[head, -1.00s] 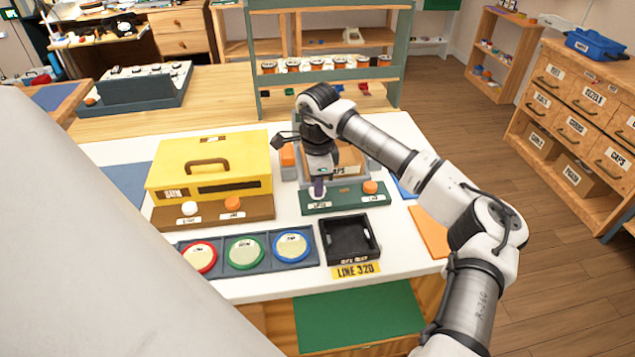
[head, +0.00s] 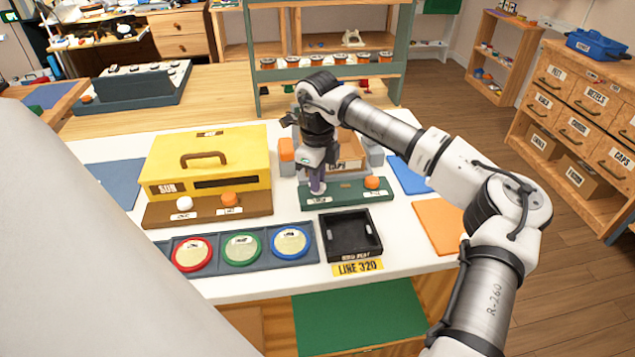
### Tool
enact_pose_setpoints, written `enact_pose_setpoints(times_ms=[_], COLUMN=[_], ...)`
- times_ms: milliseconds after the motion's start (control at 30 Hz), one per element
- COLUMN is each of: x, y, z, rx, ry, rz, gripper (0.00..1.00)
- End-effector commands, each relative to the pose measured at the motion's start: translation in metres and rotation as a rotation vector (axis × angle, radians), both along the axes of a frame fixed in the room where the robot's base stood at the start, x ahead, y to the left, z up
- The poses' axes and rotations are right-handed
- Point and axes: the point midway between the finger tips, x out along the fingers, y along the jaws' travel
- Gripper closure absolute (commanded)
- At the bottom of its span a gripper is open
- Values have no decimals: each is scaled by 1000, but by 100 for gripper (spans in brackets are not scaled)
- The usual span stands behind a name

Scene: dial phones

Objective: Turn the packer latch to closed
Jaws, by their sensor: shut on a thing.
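The packer, a grey unit with a brown box (head: 349,148) in it, stands at the back middle of the white table, on a dark green base (head: 345,190). My gripper (head: 317,182) points down at the left end of this base. It is shut on the packer latch (head: 316,190), a small pale knob that the fingers mostly hide, so its angle cannot be read. An orange knob (head: 372,182) sits at the base's right end. The small labels there are too blurred to read.
A yellow box unit (head: 231,153) with a white and an orange knob stands to the left. In front are a tray with three round dials (head: 241,248) and a black open bin (head: 350,236). A green shelf rack (head: 330,74) stands behind.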

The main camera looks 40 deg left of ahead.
Motion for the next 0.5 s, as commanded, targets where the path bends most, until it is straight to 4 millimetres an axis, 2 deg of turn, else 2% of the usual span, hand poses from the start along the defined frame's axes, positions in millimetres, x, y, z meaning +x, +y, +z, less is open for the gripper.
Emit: enact_pose_setpoints(times_ms=[500], x=[1], y=[0], z=[-1], rx=[0], ry=[-4], rz=[-490], gripper=[100])
